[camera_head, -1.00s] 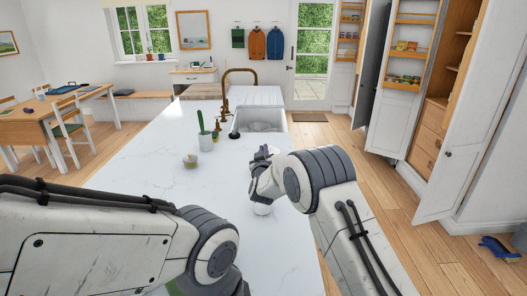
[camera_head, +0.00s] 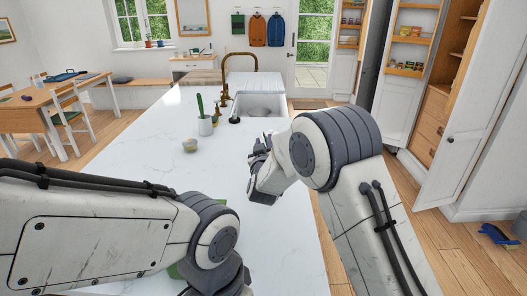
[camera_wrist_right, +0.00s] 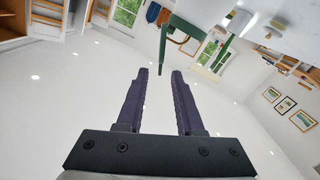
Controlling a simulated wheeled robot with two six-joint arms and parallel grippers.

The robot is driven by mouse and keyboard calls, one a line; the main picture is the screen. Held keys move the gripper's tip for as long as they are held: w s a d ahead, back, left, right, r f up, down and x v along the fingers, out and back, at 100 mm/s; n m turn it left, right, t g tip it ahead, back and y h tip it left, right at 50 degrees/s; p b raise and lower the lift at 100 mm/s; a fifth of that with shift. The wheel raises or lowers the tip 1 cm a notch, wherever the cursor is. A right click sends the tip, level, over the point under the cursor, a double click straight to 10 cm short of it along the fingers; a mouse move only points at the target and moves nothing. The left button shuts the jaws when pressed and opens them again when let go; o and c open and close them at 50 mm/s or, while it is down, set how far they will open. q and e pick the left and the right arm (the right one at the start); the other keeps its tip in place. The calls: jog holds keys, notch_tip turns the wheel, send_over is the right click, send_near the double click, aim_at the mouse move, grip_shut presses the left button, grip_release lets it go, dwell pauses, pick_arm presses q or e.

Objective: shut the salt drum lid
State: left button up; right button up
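I cannot pick out the salt drum or its lid for certain. A small round pale pot (camera_head: 190,145) stands on the white counter (camera_head: 150,150), but I cannot tell whether it is the drum. My right gripper (camera_head: 262,146) is above the counter, to the right of this pot and apart from it.
A white pot with a green-handled tool (camera_head: 205,126) stands beyond the small pot. Farther back are a brass tap (camera_head: 226,90) and a sink (camera_head: 258,104). Something green (camera_head: 175,271) is partly hidden under my left arm. The left part of the counter is clear.

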jog(key=shift+s, duration=1.35)
